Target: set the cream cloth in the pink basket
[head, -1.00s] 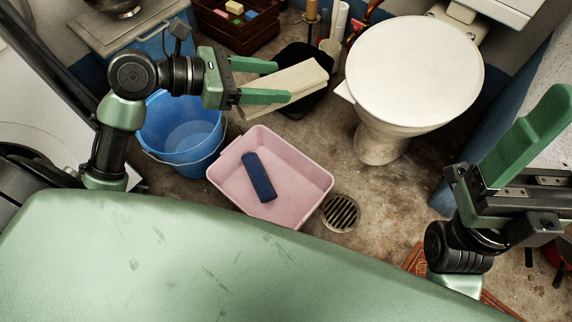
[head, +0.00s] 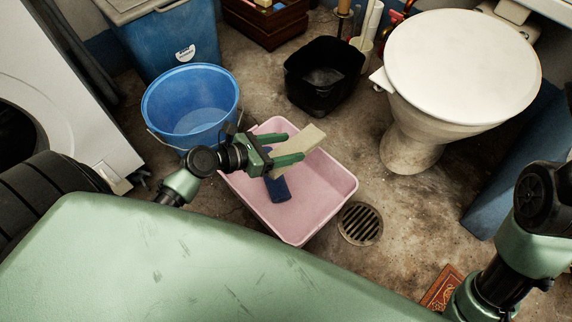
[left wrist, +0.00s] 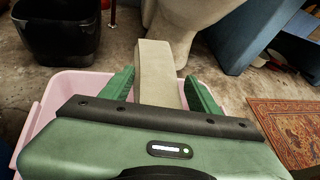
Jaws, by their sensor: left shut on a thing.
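The cream cloth (head: 304,141) is a folded flat bar held between the fingers of my left gripper (head: 286,160), over the pink basket (head: 327,203). In the left wrist view the cream cloth (left wrist: 158,75) sticks out ahead from between the green fingers (left wrist: 160,90), and the basket rim (left wrist: 40,113) shows below. A dark blue folded cloth (head: 277,189) lies in the basket, partly hidden by the gripper. I cannot tell whether the cream cloth touches the basket. My right arm (head: 502,262) is at the right edge; its gripper is out of view.
A blue bucket (head: 190,100) stands just behind and left of the basket, close to my left arm. A black bin (head: 322,75) stands behind, and the toilet (head: 450,75) is to the right. A floor drain (head: 360,223) lies beside the basket.

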